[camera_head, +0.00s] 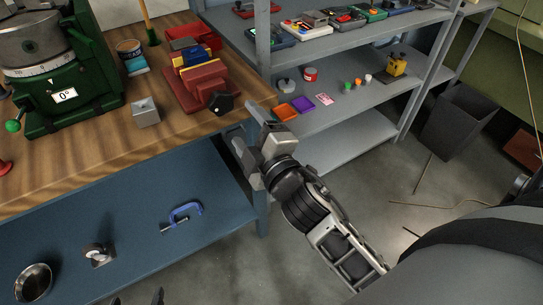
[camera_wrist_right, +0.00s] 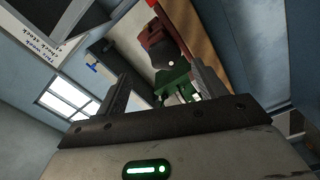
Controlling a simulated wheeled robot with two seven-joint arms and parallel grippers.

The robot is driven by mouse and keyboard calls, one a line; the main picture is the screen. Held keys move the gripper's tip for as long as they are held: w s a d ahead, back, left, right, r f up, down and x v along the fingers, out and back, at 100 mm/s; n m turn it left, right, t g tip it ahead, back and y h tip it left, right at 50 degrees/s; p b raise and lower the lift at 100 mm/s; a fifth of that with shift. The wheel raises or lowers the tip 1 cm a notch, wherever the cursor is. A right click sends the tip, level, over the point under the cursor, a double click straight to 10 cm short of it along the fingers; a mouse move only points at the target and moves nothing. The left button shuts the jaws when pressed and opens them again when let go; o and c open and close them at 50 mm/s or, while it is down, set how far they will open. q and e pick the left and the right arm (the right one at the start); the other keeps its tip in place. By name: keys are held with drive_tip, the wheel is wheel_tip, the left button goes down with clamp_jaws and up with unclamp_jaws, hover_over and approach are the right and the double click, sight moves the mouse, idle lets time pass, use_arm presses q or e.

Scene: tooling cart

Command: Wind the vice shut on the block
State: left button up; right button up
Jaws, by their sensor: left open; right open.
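The red vice (camera_head: 205,87) sits on the wooden bench near its right end, with a black knob (camera_head: 220,102) at its front. Yellow and blue pieces (camera_head: 194,60) lie across it between red parts; I cannot tell which is the block or if the jaws touch it. A grey metal block-like piece (camera_head: 145,112) stands on the bench left of the vice. My right gripper (camera_head: 248,133) is open and empty, just off the bench's right end, apart from the knob. In the right wrist view its fingers (camera_wrist_right: 163,90) are spread. My left gripper (camera_head: 138,299) shows only fingertips at the bottom edge, open.
A green machine (camera_head: 65,85) with a dial stands on the bench's left, near a can (camera_head: 130,50). A blue lower shelf (camera_head: 130,225) holds a blue clamp (camera_head: 183,214) and a metal bowl (camera_head: 34,281). Grey shelving (camera_head: 350,122) with small items stands right of the bench.

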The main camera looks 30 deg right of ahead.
drive_tip(key=s+b, duration=0.1)
drive_tip(key=s, duration=0.7)
drive_tip(key=shift+s+d, duration=0.15)
drive_tip(key=shift+s, duration=0.05)
idle(0.3)
idle(0.4)
